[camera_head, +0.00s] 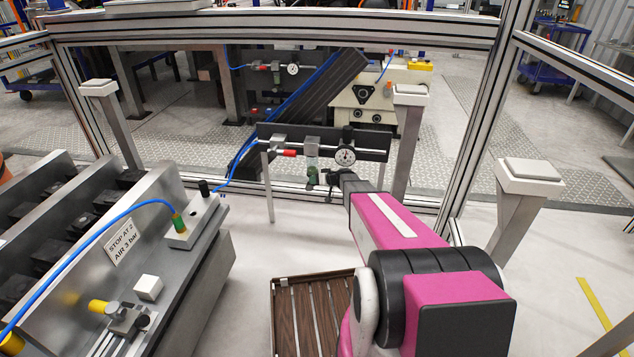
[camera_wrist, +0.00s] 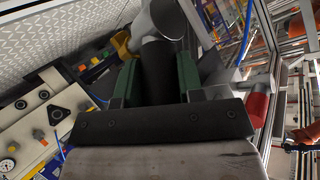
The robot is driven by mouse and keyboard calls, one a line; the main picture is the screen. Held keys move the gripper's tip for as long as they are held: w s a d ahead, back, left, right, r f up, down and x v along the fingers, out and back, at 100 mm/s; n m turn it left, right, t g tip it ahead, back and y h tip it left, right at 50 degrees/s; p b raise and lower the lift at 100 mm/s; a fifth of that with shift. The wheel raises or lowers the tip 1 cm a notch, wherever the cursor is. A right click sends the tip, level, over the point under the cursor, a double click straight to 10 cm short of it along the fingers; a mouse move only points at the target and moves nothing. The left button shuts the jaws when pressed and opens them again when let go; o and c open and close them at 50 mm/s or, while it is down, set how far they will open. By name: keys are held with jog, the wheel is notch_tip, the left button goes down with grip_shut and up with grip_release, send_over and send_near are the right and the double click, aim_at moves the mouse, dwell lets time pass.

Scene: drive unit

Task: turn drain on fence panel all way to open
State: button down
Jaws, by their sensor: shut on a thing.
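The fence panel's black plate (camera_head: 372,141) carries a red-handled valve (camera_head: 289,152), a filter unit (camera_head: 312,147) and a round gauge (camera_head: 345,157). My gripper (camera_head: 322,178) is at the lower end of this unit, below the plate. In the wrist view, the green fingers of my gripper (camera_wrist: 157,68) stand on both sides of a dark cylindrical part (camera_wrist: 158,76), which seems to be the drain. They are shut on it. A grey rounded body (camera_wrist: 160,18) sits just beyond it. The drain's turn angle cannot be told.
A slatted brown tray (camera_head: 290,312) lies on the floor below my arm. A grey machine with a "STOP AT 2 AIR 3 bar" label (camera_head: 124,238) stands at left, with a blue hose. Fence posts (camera_head: 478,125) rise at right. A red part (camera_wrist: 258,105) shows right of my fingers.

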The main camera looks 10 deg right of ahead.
dwell(0.3)
jog(key=c, duration=0.8)
grip_release()
jog(key=shift+o, duration=0.2)
jog(key=shift+s, duration=0.1)
jog(key=v, duration=1)
jog(key=shift+d+r, duration=0.2)
jog(key=shift+r, duration=0.05)
